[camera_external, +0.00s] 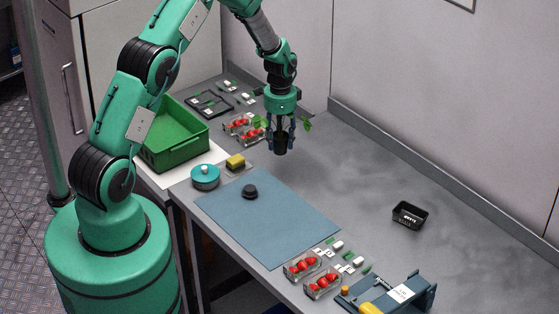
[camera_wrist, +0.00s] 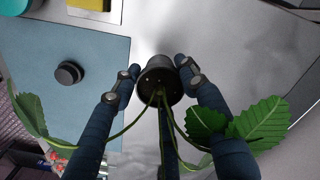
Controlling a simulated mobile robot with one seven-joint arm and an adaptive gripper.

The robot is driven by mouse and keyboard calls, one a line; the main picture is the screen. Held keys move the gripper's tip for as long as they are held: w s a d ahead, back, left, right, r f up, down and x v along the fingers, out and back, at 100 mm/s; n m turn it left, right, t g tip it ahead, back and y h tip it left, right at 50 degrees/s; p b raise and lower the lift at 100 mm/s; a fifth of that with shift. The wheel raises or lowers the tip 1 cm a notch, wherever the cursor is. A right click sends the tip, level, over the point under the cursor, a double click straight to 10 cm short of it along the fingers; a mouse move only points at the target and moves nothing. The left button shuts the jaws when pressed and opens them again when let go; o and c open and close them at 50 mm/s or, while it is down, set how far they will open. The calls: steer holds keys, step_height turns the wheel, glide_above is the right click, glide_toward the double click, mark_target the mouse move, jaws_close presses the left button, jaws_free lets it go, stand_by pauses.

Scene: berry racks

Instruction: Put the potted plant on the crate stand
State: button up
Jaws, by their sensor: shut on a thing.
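The potted plant, a small black pot (camera_external: 280,145) with green leaves (camera_external: 306,123), hangs from my gripper (camera_external: 281,137) above the grey table. In the wrist view the pot (camera_wrist: 160,76) sits between the fingers of my gripper (camera_wrist: 159,70), which is shut on it. Stems and large toothed leaves (camera_wrist: 258,124) spread toward the camera and past the fingers. A green crate (camera_external: 181,147) stands at the table's left on a white flat surface (camera_external: 160,180). The crate is left of my gripper, and its visible inside looks empty.
A blue mat (camera_external: 268,222) bears a black knob-like disc (camera_external: 250,191). Beside it are a teal round container (camera_external: 205,178) and a yellow sponge (camera_external: 235,161). Strawberry punnets (camera_external: 302,265) stand at the front and behind. A black tray (camera_external: 410,215) sits right; the table's middle is clear.

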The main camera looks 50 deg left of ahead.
steer(key=w+a+b, duration=0.1)
steer(key=w+a, duration=0.2)
steer(key=w+a+f+b, duration=0.1)
steer(key=w+a+b, duration=0.1)
steer(key=w+a, duration=0.1)
steer(key=w+a+f+b, duration=0.1)
steer(key=w+a, duration=0.2)
steer(key=w, duration=0.1)
steer(key=shift+w+a+f+b, duration=0.15)
steer(key=shift+a+f+b, duration=0.1)
steer(key=shift+b, duration=0.1)
steer(key=w+a+b, duration=0.5)
steer(key=w+a, duration=0.3)
steer(key=a, duration=0.6)
steer(key=shift+w+m+b, duration=0.2)
steer(key=shift+m+b, duration=0.2)
steer(key=shift+f, duration=3.15)
steer(key=shift+f, duration=1.9)
steer(key=shift+b, duration=0.3)
